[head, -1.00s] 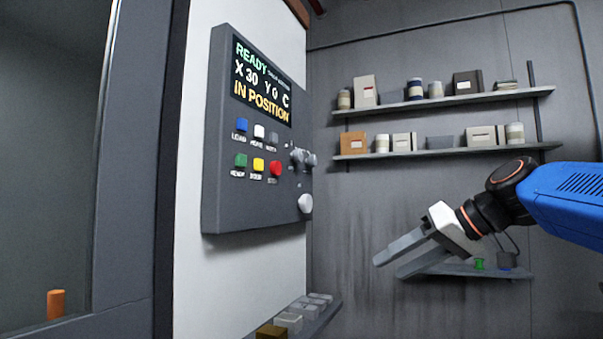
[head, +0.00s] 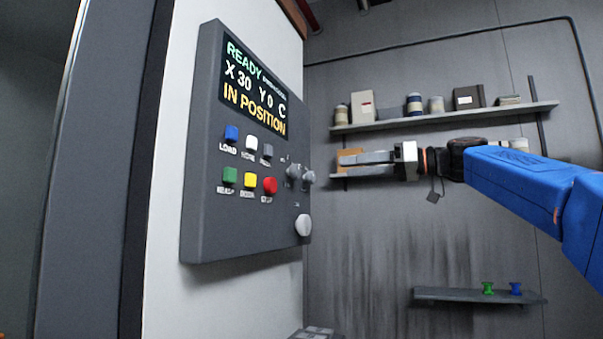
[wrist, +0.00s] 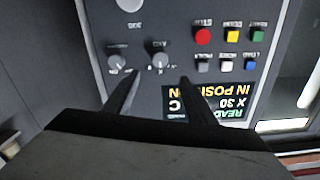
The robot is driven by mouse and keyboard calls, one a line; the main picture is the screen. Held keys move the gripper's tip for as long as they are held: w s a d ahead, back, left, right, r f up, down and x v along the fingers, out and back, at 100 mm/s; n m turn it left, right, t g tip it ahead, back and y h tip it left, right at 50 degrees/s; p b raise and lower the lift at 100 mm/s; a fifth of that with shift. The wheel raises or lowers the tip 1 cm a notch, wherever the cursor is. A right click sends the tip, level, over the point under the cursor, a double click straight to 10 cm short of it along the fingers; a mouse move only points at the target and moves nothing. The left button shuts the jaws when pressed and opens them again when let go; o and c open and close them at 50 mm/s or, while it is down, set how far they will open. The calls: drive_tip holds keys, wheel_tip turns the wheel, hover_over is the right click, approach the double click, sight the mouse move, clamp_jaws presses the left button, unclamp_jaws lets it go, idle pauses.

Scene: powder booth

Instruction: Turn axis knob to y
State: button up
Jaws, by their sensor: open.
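The axis knob (head: 292,172) is a small grey knob on the control panel, right of the buttons. In the wrist view, where the panel appears upside down, the axis knob (wrist: 160,60) lies just beyond the gap between my fingertips. Its pointer setting is too small to read. My gripper (head: 345,164) is open and empty, to the right of the panel and apart from it. Both fingers of my gripper (wrist: 159,80) point toward the panel in the wrist view. The display (head: 252,88) reads READY, X 30, Y 0 and IN POSITION.
A second grey knob (head: 308,177) sits close beside the axis knob. A larger white knob (head: 303,225) is below them. Coloured buttons, including a red one (head: 270,186), are to the left. A shelf (head: 450,116) with boxes and jars hangs on the back wall.

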sight(299, 172)
drive_tip(key=x, duration=1.4)
drive_tip(key=shift+w+a+f, duration=0.1)
drive_tip(key=shift+a, duration=0.2)
drive_tip(key=c, duration=1)
drive_tip(key=shift+c, duration=0.2)
drive_tip(key=shift+m, duration=0.3)
drive_tip(key=m, duration=0.4)
drive_tip(key=shift+m, duration=0.3)
drive_tip(key=m, duration=0.4)
drive_tip(key=shift+m, duration=0.3)
